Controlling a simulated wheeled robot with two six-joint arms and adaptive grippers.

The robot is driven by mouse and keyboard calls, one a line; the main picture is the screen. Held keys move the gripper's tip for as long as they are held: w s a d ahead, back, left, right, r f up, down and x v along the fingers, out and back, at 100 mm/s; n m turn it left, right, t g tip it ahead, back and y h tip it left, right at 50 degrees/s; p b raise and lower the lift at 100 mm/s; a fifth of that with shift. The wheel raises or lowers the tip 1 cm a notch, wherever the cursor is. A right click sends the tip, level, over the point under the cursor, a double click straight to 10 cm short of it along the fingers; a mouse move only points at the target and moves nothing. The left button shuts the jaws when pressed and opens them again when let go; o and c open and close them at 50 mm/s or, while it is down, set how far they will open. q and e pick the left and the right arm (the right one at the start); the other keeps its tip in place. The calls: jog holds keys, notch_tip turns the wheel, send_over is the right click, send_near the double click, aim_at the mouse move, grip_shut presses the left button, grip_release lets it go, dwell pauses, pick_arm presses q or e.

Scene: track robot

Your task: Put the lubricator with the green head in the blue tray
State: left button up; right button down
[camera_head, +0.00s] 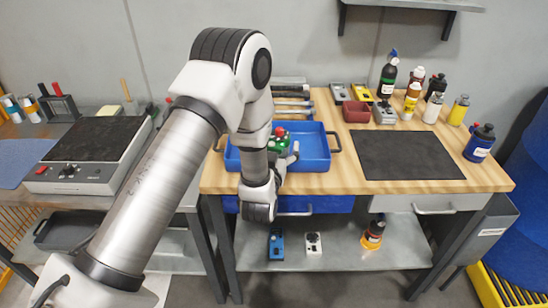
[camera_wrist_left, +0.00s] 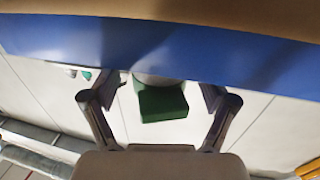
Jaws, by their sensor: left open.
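The blue tray (camera_head: 318,150) sits on the wooden table, left of the black mat. My left gripper (camera_head: 284,158) is at the tray's front left part, largely hidden behind my own wrist in the head view. A green thing with a red round part (camera_head: 281,142) shows just beyond it, within the tray's outline. In the left wrist view my left gripper (camera_wrist_left: 160,100) is open, with a dark green block-shaped thing (camera_wrist_left: 163,104) between or beyond its fingers. A pale rounded part adjoins this green thing. I cannot tell whether it is the lubricator's green head, or whether the fingers touch it.
The black mat (camera_head: 408,155) is bare. A dark red bin (camera_head: 356,112) stands behind it.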

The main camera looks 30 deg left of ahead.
pick_arm(q)
jog(key=b+v, duration=0.2)
jog(key=v, duration=0.9)
jog(key=s+d+f+m+g+h, duration=0.1)
jog(key=s+f+g, duration=0.15)
jog(key=f, duration=0.45)
jog(key=s+f+g+h, duration=0.2)
jog(key=f+g, duration=0.1)
jog(key=f, duration=0.4)
jog(key=s+d+f+m+g+h, duration=0.1)
jog(key=s+d+f+g, duration=0.1)
jog(key=s+f+g, duration=0.4)
jog(key=s+d+f+m+g+h, duration=0.1)
jog(key=s+f+g, duration=0.4)
jog(key=s+f, duration=0.5)
jog(key=s+d+h, duration=0.1)
jog(key=s, duration=0.4)
jog(key=shift+d+m+g, duration=0.2)
jog(key=shift+m+g, duration=0.1)
jog(key=shift+g, duration=0.05)
notch_tip(320, 180, up, 3)
jog(key=p, duration=0.3)
jog(key=shift+r+p, duration=0.25)
jog(key=shift+p, duration=0.05)
